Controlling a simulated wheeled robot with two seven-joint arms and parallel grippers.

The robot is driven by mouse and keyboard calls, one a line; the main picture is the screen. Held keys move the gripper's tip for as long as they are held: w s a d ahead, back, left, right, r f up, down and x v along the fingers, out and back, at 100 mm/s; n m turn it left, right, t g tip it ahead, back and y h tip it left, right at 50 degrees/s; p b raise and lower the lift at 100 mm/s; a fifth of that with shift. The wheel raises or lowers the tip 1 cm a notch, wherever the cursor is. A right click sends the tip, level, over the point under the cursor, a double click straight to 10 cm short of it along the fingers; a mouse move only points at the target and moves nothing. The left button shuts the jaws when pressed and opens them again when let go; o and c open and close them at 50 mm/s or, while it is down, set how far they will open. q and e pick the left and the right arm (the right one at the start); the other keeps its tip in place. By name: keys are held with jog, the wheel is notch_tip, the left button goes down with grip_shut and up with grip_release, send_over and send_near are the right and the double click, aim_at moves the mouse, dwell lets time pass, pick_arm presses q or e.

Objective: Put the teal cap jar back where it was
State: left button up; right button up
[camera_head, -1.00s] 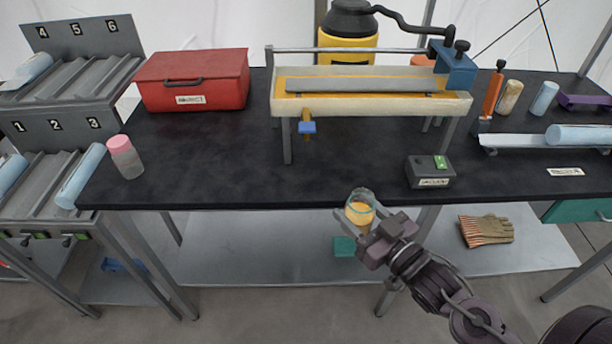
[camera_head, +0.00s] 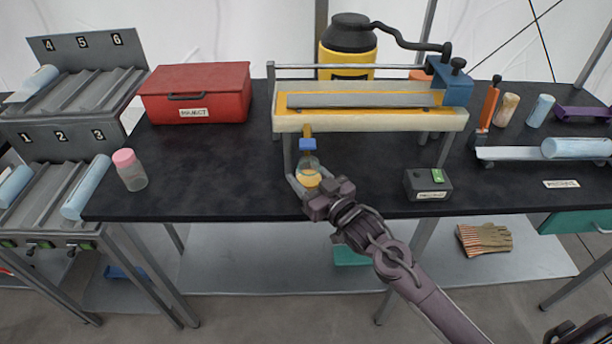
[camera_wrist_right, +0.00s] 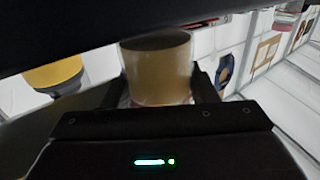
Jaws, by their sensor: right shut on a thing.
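My right gripper (camera_head: 309,189) is shut on a clear jar (camera_head: 308,166) with amber contents, at the front of the black bench. The jar is upright or nearly so, just below the blue tap (camera_head: 307,144) of the cream trough in the head view. I cannot tell whether its base touches the bench. The jar's upper part looks faintly teal, but no solid teal cap is clear. In the right wrist view the jar (camera_wrist_right: 158,68) shows brownish between the fingers. A pink-capped jar (camera_head: 130,170) stands on the bench at the left.
The cream trough (camera_head: 360,121) stands on legs behind the jar. A dark box with a green switch (camera_head: 430,185) is to its right. A red box (camera_head: 195,92) is at the back left. Bench space between the pink-capped jar and my gripper is clear. A teal block (camera_head: 350,256) lies below.

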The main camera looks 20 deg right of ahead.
jog(key=shift+w+a+p, duration=0.2)
jog(key=shift+w+p, duration=0.2)
jog(key=shift+w, duration=0.1)
jog(key=shift+f, duration=0.55)
jog(key=shift+s, duration=0.1)
jog(key=shift+f, duration=0.1)
jog(key=shift+f, duration=0.15)
jog(key=o, duration=1.1)
